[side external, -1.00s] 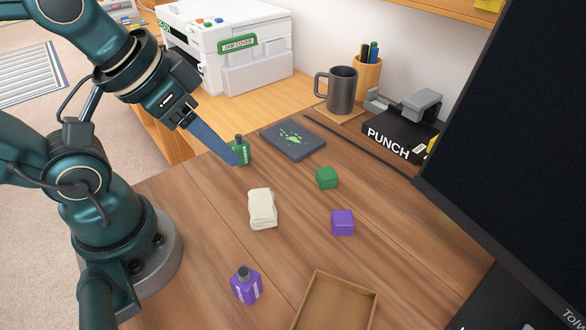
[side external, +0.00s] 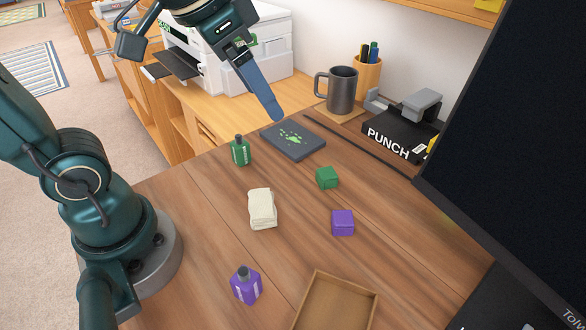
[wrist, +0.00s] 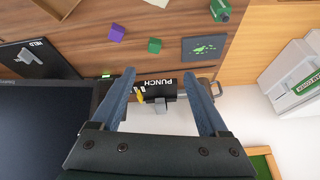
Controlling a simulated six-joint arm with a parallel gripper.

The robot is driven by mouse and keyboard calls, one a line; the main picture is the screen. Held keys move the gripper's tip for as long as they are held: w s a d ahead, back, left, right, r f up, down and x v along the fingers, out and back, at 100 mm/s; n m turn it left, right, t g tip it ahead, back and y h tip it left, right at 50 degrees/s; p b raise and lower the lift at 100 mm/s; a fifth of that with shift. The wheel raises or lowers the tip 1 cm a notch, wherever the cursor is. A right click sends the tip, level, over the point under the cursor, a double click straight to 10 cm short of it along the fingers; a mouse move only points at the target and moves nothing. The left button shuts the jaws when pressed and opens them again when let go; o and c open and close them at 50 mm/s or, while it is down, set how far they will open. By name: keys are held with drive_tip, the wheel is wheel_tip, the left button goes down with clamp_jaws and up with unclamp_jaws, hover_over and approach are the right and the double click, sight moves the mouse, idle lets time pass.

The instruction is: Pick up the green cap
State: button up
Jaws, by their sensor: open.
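My gripper (side external: 277,116) is raised above the far part of the desk, near the dark pad in the side view. In the wrist view its two fingers (wrist: 160,75) are spread apart with nothing held between them.
A dark pad (side external: 293,140) with green splotches, a purple block (side external: 343,222), a folded cream cloth (side external: 262,209), a purple bottle (side external: 246,285) and an open tray (side external: 340,299) are on the desk. A mug (side external: 341,90), hole punch box (side external: 400,133) and large monitor (side external: 520,130) border it.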

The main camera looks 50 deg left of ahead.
drive_tip(key=w+f+m+g, duration=0.1)
drive_tip(key=w+f+g, duration=0.1)
drive_tip(key=w, duration=0.5)
drive_tip(key=m+g, duration=0.1)
drive_tip(key=g, duration=0.2)
hover_over(327, 172)
drive_tip(key=f, duration=1)
drive_tip(key=shift+w+f, duration=0.3)
drive_tip(key=shift+f, duration=0.1)
drive_tip(key=f, duration=0.7)
drive_tip(key=shift+s+f, duration=0.2)
drive_tip(key=shift+s, duration=0.1)
clamp_jaws()
